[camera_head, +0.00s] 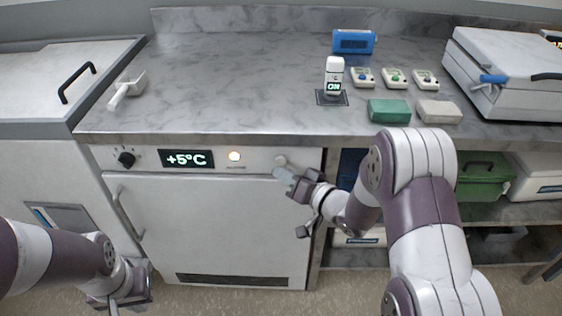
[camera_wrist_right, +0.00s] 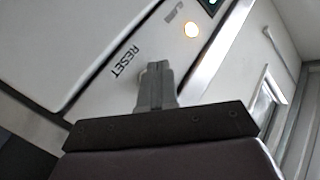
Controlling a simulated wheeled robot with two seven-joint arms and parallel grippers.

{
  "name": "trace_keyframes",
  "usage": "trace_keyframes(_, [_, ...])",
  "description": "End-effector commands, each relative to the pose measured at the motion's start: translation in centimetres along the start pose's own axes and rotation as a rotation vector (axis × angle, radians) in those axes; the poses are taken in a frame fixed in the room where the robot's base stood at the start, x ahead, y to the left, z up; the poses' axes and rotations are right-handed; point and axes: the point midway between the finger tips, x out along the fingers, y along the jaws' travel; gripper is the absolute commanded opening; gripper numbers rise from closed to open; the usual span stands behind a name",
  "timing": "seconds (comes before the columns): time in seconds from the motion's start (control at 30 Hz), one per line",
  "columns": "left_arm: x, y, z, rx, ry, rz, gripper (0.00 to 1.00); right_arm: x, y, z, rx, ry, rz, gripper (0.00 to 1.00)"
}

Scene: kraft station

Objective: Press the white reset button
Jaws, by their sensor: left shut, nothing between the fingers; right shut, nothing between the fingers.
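The white reset button (camera_head: 281,160) is a small round knob at the right end of the fridge's front control panel (camera_head: 212,158). In the right wrist view the word RESET is printed on the panel, and the button is mostly hidden behind my fingertips. My right gripper (camera_head: 284,174) is shut and empty, its fingertips pointing at the panel just by the button. The fingers also show in the right wrist view (camera_wrist_right: 157,70); I cannot tell whether they touch the button. My left gripper (camera_head: 122,296) is shut and empty, low at the bottom left, away from the panel.
The panel also has a black dial (camera_head: 126,159), a +5°C display (camera_head: 187,159) and a lit orange lamp (camera_head: 234,156). The marble counter (camera_head: 230,80) overhangs above it. The fridge door handle (camera_head: 129,213) is at left. Open shelves with a green bin (camera_head: 484,178) lie to the right.

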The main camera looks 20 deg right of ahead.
Motion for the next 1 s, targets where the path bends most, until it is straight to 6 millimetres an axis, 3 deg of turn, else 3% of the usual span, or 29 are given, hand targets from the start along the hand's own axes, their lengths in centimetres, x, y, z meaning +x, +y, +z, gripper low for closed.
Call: trace_keyframes(1.0, [-0.29, 0.00, -0.03, 0.000, 0.000, 0.000, 0.00, 0.59, 0.43, -0.43, 0.000, 0.000, 0.000, 0.00])
